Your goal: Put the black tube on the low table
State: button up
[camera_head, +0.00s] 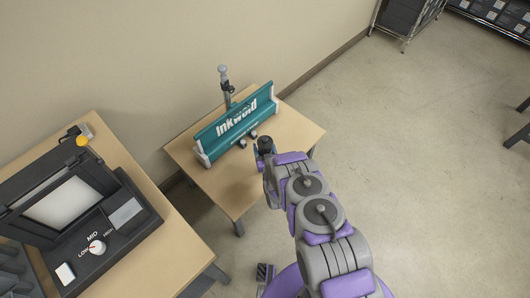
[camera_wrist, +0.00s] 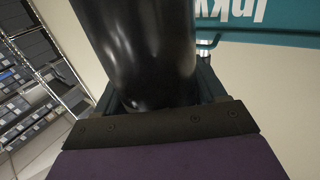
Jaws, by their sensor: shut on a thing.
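The black tube (camera_wrist: 145,45) is large in the wrist view, glossy and dark, between the jaws of my gripper (camera_wrist: 155,95). My gripper is shut on it. In the head view my gripper (camera_head: 265,157) is at the right front part of the low table (camera_head: 228,182), a small wood-topped table with dark legs. A dark round end of the tube (camera_head: 265,143) shows at the gripper tip. Whether the tube touches the tabletop cannot be told. Its lower end is hidden.
A teal "Inkwold" device (camera_head: 236,125) stands along the back of the low table, with a grey upright post (camera_head: 224,80) behind it. Another table at left holds a black machine (camera_head: 75,210). Shelving (camera_head: 405,18) stands at the back right. The tabletop's front left is bare.

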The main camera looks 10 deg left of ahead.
jog(key=f+b, duration=0.2)
jog(key=f, duration=0.1)
jog(key=shift+w+d+f, duration=0.15)
jog(key=shift+w+f, duration=0.15)
jog(key=shift+w, duration=0.1)
jog(key=o, duration=1.4)
jog(key=shift+s, duration=0.15)
